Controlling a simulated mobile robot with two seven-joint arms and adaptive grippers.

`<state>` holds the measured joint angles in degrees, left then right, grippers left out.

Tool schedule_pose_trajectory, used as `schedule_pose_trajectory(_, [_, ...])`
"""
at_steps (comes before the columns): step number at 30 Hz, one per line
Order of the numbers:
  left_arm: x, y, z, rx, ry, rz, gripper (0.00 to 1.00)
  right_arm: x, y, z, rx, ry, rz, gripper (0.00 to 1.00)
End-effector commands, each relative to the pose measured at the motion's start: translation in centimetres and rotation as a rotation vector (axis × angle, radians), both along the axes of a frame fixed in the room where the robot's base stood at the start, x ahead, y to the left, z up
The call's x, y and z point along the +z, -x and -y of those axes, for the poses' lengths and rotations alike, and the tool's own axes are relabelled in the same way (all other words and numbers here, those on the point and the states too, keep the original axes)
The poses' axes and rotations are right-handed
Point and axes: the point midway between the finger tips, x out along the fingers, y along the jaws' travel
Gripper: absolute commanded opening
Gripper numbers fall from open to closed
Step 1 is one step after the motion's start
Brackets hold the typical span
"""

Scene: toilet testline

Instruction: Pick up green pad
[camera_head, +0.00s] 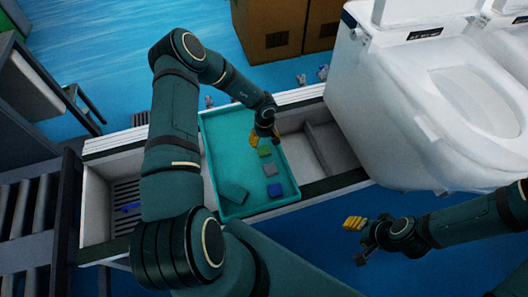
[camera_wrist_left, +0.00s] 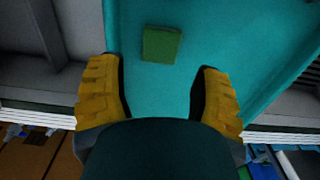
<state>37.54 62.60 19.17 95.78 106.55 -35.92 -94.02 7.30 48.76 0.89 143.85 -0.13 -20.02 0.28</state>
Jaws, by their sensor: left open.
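The green pad (camera_head: 264,151) lies in a teal tray (camera_head: 219,147), near the far end of a row of small pads. In the left wrist view the green pad (camera_wrist_left: 161,44) is a flat square, ahead of the fingertips and between their lines, slightly left of the middle. My left gripper (camera_head: 262,139) hangs over the far part of the tray, just beyond the pad. Its yellow fingers (camera_wrist_left: 160,75) are apart with nothing between them. My right gripper (camera_head: 357,229) is at the lower right, away from the tray; its opening is unclear.
A grey pad (camera_head: 271,170) and a blue pad (camera_head: 274,190) lie nearer in the tray. A dark teal block (camera_head: 235,193) lies at its near left. A white toilet (camera_head: 410,110) stands to the right. Cardboard boxes (camera_head: 280,28) stand behind.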

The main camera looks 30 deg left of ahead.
Motion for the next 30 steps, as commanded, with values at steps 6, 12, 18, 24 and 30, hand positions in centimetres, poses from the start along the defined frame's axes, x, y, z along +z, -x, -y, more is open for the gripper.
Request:
schedule_pose_trajectory(6, [-2.3, 0.0, 0.0, 0.001, 0.0, 0.001, 0.64, -0.7, -0.1, 0.0, -0.001, 0.0, 0.003, 0.47])
schedule_pose_trajectory(12, [-3.4, 0.0, -0.1, 0.001, 0.0, 0.0, 0.64, -1.1, -0.2, 0.0, -0.001, 0.001, 0.005, 0.47])
schedule_pose_trajectory(18, [-6.4, -0.2, -0.5, 0.001, 0.0, 0.0, 0.64, -2.2, -0.4, 0.0, -0.003, 0.001, 0.01, 0.47])
schedule_pose_trajectory(24, [-7.7, -0.2, -0.5, 0.001, -0.002, 0.001, 0.64, -2.5, -0.5, 0.1, -0.003, 0.003, 0.013, 0.47])
schedule_pose_trajectory(30, [-7.5, -0.2, -0.5, 0.001, -0.001, 0.001, 0.54, -2.4, -0.5, 0.1, -0.003, 0.003, 0.013, 0.47])
